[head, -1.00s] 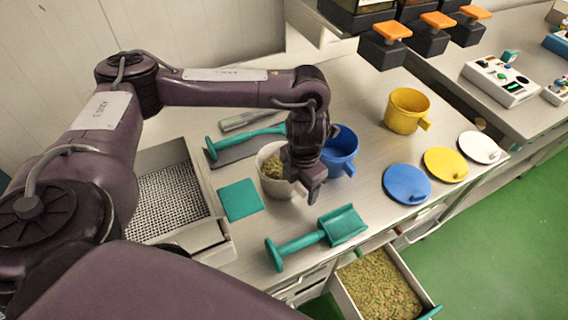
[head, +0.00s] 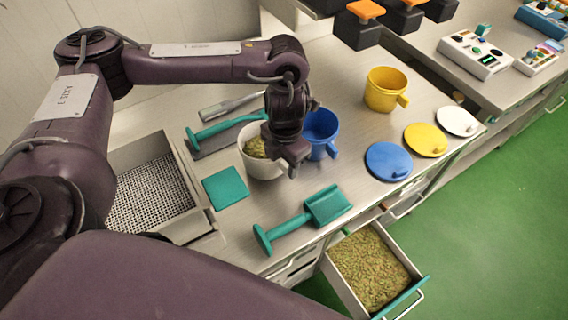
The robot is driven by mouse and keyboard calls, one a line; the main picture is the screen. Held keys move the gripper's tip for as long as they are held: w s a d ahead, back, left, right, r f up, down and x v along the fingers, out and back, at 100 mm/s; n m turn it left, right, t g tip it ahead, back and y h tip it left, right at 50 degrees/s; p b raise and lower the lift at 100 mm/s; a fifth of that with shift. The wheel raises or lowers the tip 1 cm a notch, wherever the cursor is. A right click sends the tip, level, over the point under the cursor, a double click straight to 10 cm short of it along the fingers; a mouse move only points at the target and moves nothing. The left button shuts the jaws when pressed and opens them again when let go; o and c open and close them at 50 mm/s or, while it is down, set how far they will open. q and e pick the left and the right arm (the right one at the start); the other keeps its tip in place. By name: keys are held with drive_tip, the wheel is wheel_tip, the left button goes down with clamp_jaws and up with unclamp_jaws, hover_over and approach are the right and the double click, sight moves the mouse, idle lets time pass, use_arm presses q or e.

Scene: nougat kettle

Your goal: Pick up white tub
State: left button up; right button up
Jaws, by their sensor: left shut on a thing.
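The white tub (head: 252,166) stands on the steel worktop and holds a greenish-brown granular filling. My left gripper (head: 292,168) points down at the tub's right side and is shut on it, over its rim; the fingers partly hide that side. I cannot tell whether the tub's base is clear of the worktop. My right gripper does not show.
A blue mug (head: 321,132) stands close on the gripper's right. A teal scoop (head: 304,216) and teal square (head: 225,187) lie in front. A yellow mug (head: 385,89) and blue lid (head: 388,161) are further right. An open drawer (head: 413,281) of granules juts out below.

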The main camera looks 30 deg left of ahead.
use_arm(q)
wheel_tip(320, 180, up, 22)
drive_tip(key=p, duration=0.8)
drive_tip(key=shift+r, duration=0.2)
